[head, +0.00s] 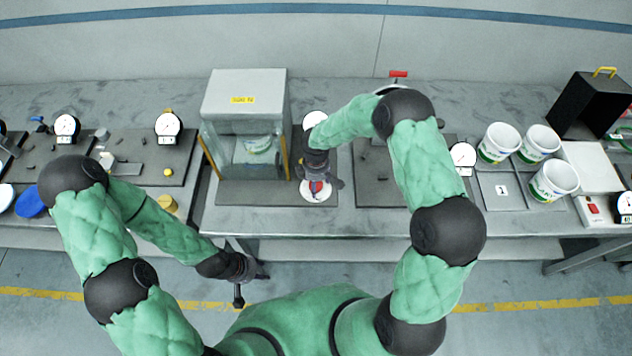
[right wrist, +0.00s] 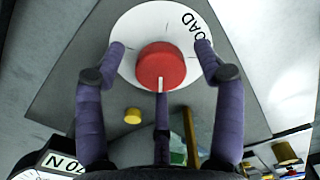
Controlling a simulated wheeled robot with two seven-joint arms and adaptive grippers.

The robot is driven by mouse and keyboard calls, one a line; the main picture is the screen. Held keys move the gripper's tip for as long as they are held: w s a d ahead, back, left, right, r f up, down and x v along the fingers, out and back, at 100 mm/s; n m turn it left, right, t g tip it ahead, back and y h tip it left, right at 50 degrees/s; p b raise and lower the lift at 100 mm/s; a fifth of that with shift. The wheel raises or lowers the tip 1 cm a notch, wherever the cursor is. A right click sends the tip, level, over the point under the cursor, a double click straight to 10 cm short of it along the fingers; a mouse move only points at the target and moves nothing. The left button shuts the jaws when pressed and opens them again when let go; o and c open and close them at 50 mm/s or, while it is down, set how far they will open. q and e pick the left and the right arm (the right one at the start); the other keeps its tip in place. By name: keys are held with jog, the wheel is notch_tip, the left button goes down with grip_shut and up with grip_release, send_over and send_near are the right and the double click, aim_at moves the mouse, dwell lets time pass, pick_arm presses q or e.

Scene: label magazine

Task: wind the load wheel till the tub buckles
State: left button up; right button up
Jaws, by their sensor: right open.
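The load wheel is a white disc marked "OAD" (right wrist: 130,45) with a red knob (right wrist: 161,66) at its centre. In the head view the wheel (head: 316,196) lies flat on the dark base plate, right of the clear cabinet. My right gripper (head: 318,182) is over it, pointing down. In the right wrist view its purple fingers (right wrist: 160,55) are spread around the red knob, with gaps at both sides. The tub (head: 257,145), white with a green label, is inside the cabinet (head: 245,95). My left gripper (head: 245,275) hangs in front of the bench; its fingers are too small to read.
A dial gauge (head: 315,120) stands behind my right gripper, partly hidden by my arm. Several white tubs (head: 553,181) stand at the right of the bench. A yellow button (right wrist: 132,116) is near the wheel. A black box (head: 590,105) stands at the far right.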

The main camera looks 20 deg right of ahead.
jog(key=c, duration=1.1)
jog(key=shift+c, duration=0.2)
jog(key=m+b, duration=0.2)
jog(key=shift+f+b, duration=0.15)
jog(key=shift+b, duration=0.15)
jog(key=shift+s+m+b, duration=0.1)
jog(key=shift+m+b, duration=1.55)
jog(key=shift+m, duration=0.35)
